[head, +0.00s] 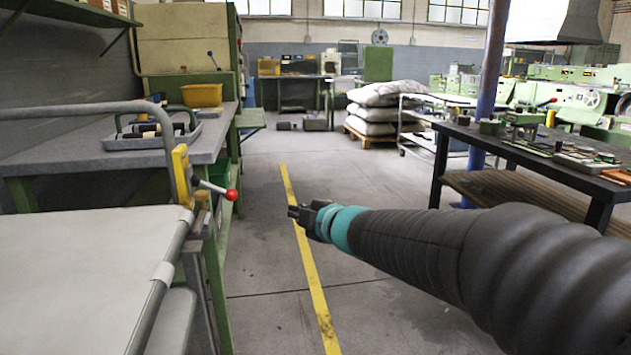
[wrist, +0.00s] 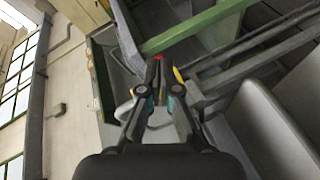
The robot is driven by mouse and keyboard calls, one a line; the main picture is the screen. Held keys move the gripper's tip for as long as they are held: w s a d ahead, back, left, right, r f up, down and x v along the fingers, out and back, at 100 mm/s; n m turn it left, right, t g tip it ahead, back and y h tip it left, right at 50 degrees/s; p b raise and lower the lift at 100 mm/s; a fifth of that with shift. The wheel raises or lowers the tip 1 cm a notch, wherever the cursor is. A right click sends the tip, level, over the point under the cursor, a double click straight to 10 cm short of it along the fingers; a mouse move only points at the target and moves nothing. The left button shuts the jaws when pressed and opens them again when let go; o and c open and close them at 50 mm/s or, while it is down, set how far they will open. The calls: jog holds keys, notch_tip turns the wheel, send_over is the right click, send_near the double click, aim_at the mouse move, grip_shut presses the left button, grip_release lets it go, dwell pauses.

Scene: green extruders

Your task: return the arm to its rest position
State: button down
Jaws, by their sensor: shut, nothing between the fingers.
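My gripper (head: 292,211) is at the end of my dark, ribbed arm, which reaches in from the lower right of the head view. It hangs in free air above the aisle floor, close to the yellow floor line. In the wrist view my gripper (wrist: 158,62) points away from the camera, its two fingers meeting at the tips. It is shut and holds nothing. No other object touches it in either view.
A grey-topped cart (head: 90,265) with a red-knobbed lever stands at the left. A workbench (head: 75,160) with a yellow bin (head: 201,95) is behind it. A dark table (head: 560,160) is at the right. White sacks (head: 385,105) lie on a pallet. The aisle floor (head: 270,215) is clear.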

jog(key=s+d+f+m+h, duration=0.1)
jog(key=d+f+m+h, duration=0.1)
jog(key=d+m+h, duration=0.3)
jog(key=s+d+f+m+h, duration=0.2)
jog(key=d+f+m, duration=0.15)
jog(key=d, duration=0.25)
jog(key=s+d+f+m+g+h+p, duration=0.1)
jog(key=s+d+f+m+g+h, duration=0.25)
jog(key=s+d+m, duration=0.6)
jog(key=s+f+m+g+y+p, duration=0.1)
jog(key=s+m+g, duration=0.1)
jog(key=s, duration=1.6)
jog(key=shift+s+d+m+g+y+p, duration=0.25)
jog(key=shift+m+g+y+p, duration=0.15)
jog(key=shift+g, duration=0.25)
jog(key=shift+a, duration=0.15)
